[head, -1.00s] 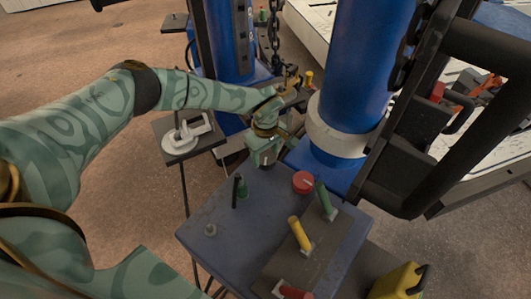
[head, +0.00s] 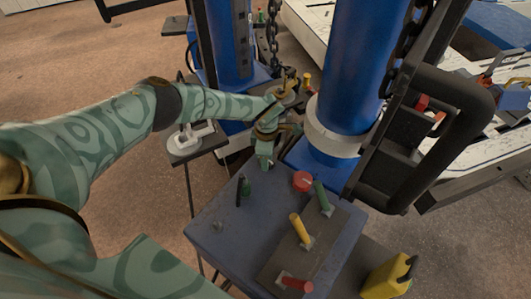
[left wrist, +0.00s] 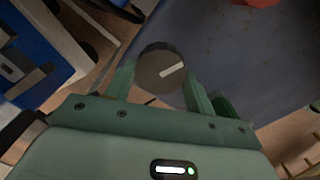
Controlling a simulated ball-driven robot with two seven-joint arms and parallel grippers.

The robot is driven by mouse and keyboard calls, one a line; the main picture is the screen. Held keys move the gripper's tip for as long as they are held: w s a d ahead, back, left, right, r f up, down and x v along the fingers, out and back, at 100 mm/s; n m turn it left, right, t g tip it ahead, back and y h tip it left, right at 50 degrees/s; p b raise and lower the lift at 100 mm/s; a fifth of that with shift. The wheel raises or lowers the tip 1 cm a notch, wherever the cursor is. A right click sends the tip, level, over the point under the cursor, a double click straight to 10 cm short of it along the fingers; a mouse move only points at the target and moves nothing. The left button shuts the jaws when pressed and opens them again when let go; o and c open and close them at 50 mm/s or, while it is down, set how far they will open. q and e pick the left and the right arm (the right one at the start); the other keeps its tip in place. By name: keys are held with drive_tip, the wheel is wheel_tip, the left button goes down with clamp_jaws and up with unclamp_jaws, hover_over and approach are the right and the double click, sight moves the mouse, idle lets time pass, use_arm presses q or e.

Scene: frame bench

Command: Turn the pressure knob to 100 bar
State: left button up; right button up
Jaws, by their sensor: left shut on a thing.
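The pressure knob (left wrist: 160,68) is a dark round knob with a white pointer line, seen in the left wrist view. The line slants up to the right in that view. My left gripper (left wrist: 158,86) has a finger on each side of the knob and is shut on it. In the head view my left gripper (head: 264,160) points down at the far edge of the blue-grey bench box (head: 220,235); the knob is hidden there. I cannot read any scale or bar value. My right gripper is not in view.
On the box are a red button (head: 303,181), a green lever (head: 322,197), a yellow lever (head: 300,230) and a red lever (head: 296,284). A blue column (head: 350,70) with a white collar stands close behind. A yellow canister (head: 385,280) is at lower right.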

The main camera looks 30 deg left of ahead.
use_arm(q)
drive_tip(key=shift+r+n+p, duration=0.1)
drive_tip(key=shift+n+p, duration=0.5)
drive_tip(key=shift+n, duration=1)
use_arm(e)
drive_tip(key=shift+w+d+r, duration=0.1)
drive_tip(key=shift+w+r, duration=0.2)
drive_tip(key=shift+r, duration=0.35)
use_arm(q)
drive_tip(key=o, duration=1)
wheel_tip(320, 180, up, 16)
drive_tip(key=p, duration=0.6)
drive_tip(key=shift+p, duration=0.35)
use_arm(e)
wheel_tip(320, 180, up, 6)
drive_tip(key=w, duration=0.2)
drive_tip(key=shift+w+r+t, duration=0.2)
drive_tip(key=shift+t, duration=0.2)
